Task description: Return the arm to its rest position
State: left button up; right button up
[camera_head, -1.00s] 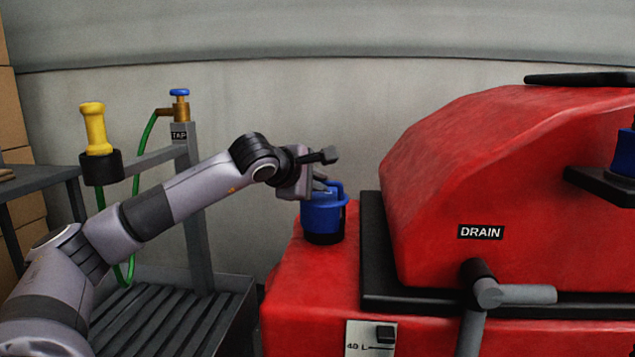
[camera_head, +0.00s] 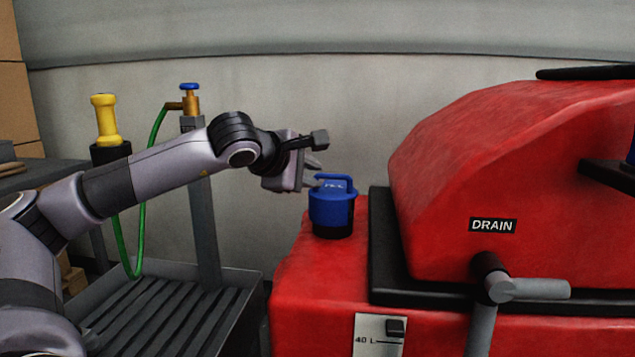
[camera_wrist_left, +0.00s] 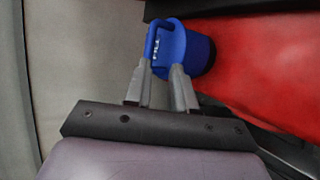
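My left arm comes in from the left, and its gripper (camera_head: 312,174) is just above and left of the blue fill cap (camera_head: 332,206). The cap sits upright on a black neck on top of the red scrubber tank (camera_head: 318,285). In the left wrist view the two grey fingers of the gripper (camera_wrist_left: 161,72) are apart with nothing held between them. The cap (camera_wrist_left: 178,50), marked FILL, lies beyond the fingertips there. My right gripper is not in view.
The red drain-side housing (camera_head: 470,170) and a grey drain handle (camera_head: 530,289) stand right of the cap. A tap post with a blue knob (camera_head: 189,87), green hose, yellow nozzle (camera_head: 106,122) and slatted grey tray (camera_head: 165,310) are at left, partly behind my arm.

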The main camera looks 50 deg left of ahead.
pick_arm(q)
jog(key=shift+s+d+r, duration=0.1)
jog(key=shift+s+r, duration=0.3)
jog(key=shift+s, duration=0.05)
dwell(0.3)
